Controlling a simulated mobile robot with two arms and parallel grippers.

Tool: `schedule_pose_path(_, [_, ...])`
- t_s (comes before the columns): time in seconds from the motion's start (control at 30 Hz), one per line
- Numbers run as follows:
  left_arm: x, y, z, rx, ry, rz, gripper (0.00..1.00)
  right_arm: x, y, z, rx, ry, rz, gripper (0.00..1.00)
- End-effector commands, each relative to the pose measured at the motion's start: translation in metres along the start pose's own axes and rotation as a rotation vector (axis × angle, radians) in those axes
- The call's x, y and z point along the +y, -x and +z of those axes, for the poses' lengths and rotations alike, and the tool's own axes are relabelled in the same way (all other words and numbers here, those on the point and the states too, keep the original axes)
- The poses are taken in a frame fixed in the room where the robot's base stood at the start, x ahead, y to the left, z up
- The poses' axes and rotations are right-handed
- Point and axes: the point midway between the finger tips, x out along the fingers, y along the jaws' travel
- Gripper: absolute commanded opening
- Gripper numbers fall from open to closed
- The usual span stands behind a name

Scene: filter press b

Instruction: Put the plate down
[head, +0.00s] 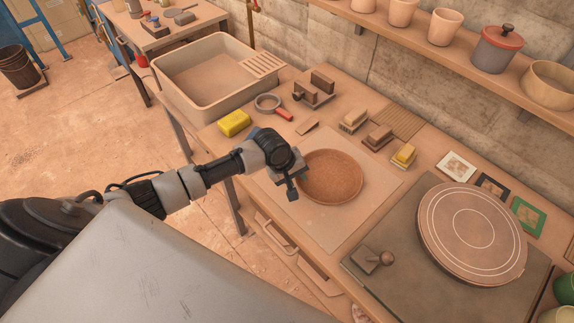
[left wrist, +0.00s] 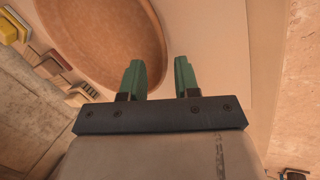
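The plate (head: 333,177) is a round, brown, speckled dish. In the head view it appears to lie flat on a pale board (head: 318,228) on the workbench. My left gripper (head: 291,188) is at the plate's left edge, partly in front of it. My right gripper is not in view.
A banding wheel (head: 471,232) on a dark slab stands to the right. Behind the plate are several small blocks and brushes, a yellow sponge (head: 234,123) and a red-handled sieve (head: 268,104). A sink basin (head: 208,76) is at the back left. A shelf of pots runs above.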

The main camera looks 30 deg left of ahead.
Motion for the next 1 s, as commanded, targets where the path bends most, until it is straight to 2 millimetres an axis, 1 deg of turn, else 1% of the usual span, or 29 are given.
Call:
schedule_pose_path(0.03, [-0.001, 0.011, 0.0, 0.003, -0.003, 0.0, 0.31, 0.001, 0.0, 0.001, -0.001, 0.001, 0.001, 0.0])
schedule_pose_path(0.2, [-0.001, 0.048, -0.001, 0.003, -0.002, 0.002, 0.31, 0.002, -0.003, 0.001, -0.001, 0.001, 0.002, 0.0])
schedule_pose_path(0.3, [-0.001, 0.067, 0.0, 0.002, -0.002, 0.0, 0.31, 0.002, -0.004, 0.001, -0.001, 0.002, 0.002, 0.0])
schedule_pose_path(0.43, [-0.001, 0.085, -0.001, 0.001, -0.001, 0.0, 0.31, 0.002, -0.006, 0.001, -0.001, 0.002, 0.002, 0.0])
schedule_pose_path(0.6, [-0.001, 0.095, 0.0, -0.001, 0.001, -0.001, 0.31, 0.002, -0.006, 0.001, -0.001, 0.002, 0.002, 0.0])
schedule_pose_path(1.0, [0.0, 0.096, 0.0, -0.001, 0.0, 0.0, 0.31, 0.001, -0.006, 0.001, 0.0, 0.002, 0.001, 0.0])
